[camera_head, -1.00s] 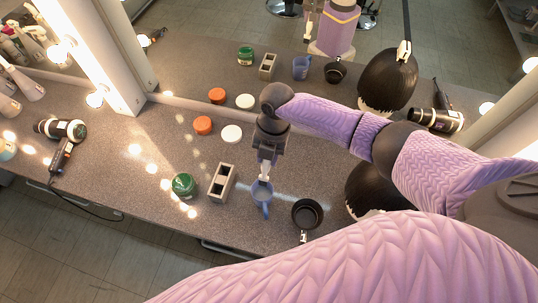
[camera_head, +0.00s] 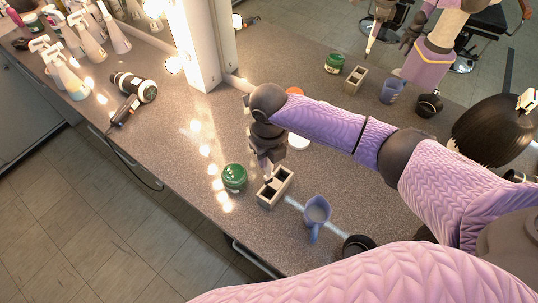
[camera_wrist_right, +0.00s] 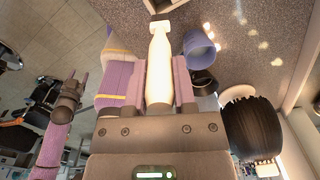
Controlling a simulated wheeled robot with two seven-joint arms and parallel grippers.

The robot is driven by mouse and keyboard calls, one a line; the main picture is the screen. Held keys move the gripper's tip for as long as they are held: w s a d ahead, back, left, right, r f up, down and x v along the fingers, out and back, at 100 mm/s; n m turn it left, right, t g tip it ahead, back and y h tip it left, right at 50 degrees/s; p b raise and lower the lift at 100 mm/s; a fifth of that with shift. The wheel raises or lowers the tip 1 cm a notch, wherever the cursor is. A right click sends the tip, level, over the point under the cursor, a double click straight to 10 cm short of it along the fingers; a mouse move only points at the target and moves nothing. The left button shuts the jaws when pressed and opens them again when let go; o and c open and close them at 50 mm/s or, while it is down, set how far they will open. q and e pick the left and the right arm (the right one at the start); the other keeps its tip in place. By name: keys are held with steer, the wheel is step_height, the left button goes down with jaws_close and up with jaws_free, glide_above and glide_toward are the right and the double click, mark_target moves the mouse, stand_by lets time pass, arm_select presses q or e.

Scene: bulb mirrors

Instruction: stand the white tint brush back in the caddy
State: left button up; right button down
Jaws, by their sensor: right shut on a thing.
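My right gripper (camera_head: 267,162) is shut on the white tint brush (camera_wrist_right: 160,62), which points down from its fingers. In the head view only a small pale part of the brush shows below the fingers. The grey caddy (camera_head: 278,190) stands on the counter with two dark square openings. The gripper is right above the caddy, over its far left part. In the right wrist view the edge of the caddy (camera_wrist_right: 180,4) shows at the top, close to the brush's tip. I cannot tell whether the tip is inside an opening. My left gripper is not in view.
A green jar (camera_head: 234,177) stands left of the caddy, and a blue cup (camera_head: 317,213) stands to its right. A black bowl (camera_head: 358,245) is farther right, partly hidden by my arm. A hair dryer (camera_head: 132,88) lies at the left. The mirror behind repeats these things.

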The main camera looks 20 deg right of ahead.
mark_target(269, 179)
steer(key=shift+r, duration=0.1)
step_height(269, 179, down, 9)
steer(key=b, duration=0.6)
steer(key=shift+f, duration=0.2)
steer(key=shift+f+b, duration=0.65)
steer(key=shift+b, duration=0.1)
steer(key=c, duration=0.5)
jaws_free()
steer(key=shift+c, duration=0.2)
steer(key=shift+o, duration=1.1)
steer(key=o, duration=0.3)
